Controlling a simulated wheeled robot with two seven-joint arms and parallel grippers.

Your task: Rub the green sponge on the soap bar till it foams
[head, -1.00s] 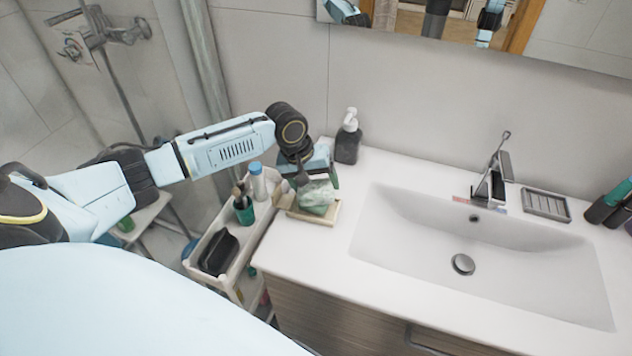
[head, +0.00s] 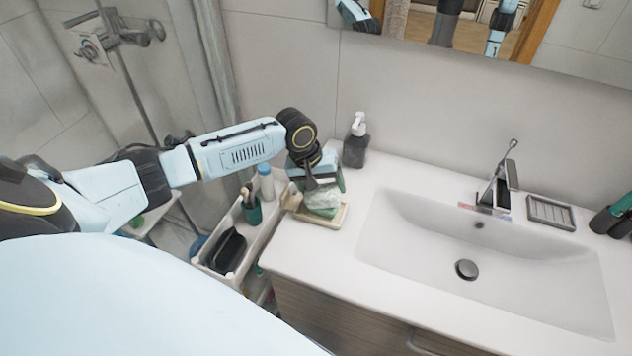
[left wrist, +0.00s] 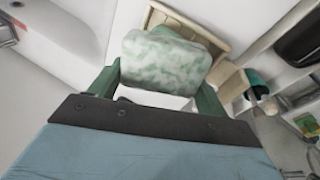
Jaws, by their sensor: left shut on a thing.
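The green sponge (head: 322,201) is mottled with white, foam-like patches, which also show in the left wrist view (left wrist: 165,60). My left gripper (left wrist: 160,88) is shut on it, with a finger on each side. In the head view the gripper (head: 322,192) points down over the beige soap dish (head: 335,220), at the counter's left end. The dish's rim shows behind the sponge in the wrist view (left wrist: 150,18). I cannot make out the soap bar for sure; the sponge covers most of the dish.
A dark pump bottle (head: 355,145) stands behind the dish. A white cart (head: 262,232) at the left holds a green cup (head: 250,210), a bottle (head: 266,182) and a black pouch (head: 226,250). The sink (head: 420,235) lies to the right.

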